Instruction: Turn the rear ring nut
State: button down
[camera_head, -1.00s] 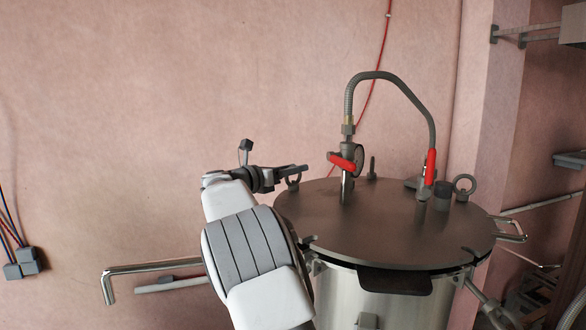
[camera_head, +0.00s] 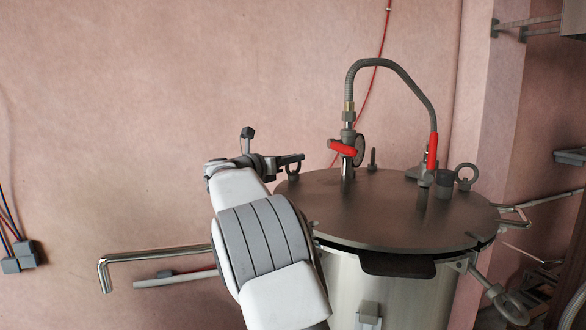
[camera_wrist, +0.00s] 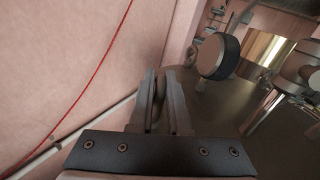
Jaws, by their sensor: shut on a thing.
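A steel pot with a flat dark lid (camera_head: 400,215) stands at the right in the head view. Ring nuts stand on the lid's edge. My gripper (camera_head: 291,159) is at the lid's left rear edge, at a grey ring nut (camera_head: 293,173), whose lower part shows below the fingers. In the wrist view my gripper (camera_wrist: 163,92) is shut on this ring nut (camera_wrist: 156,92), which shows narrowly between the two fingers. The fingers hide most of it there. Another ring nut (camera_head: 466,176) stands upright at the lid's right, and a thin one (camera_head: 373,159) at the back is seen nearly edge-on.
A valve with a red handle (camera_head: 343,148), a gauge (camera_head: 359,150) and an arched grey hose (camera_head: 398,70) rise from the lid. A bent steel pipe (camera_head: 150,255) runs out left of the pot. The pink wall (camera_head: 150,90) is behind. Left of my arm is open.

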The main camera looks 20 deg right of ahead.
jog(key=shift+d+f+n+t+y+b, duration=0.15)
jog(key=shift+n+t+y+b, duration=0.35)
jog(key=shift+b, duration=0.55)
jog(key=c, duration=0.9)
grip_release()
jog(key=shift+s, duration=0.1)
jog(key=b+v, duration=0.4)
jog(key=v, duration=1.3)
jog(key=shift+a+f, duration=0.2)
jog(key=shift+a, duration=0.1)
jog(key=shift+s, duration=0.1)
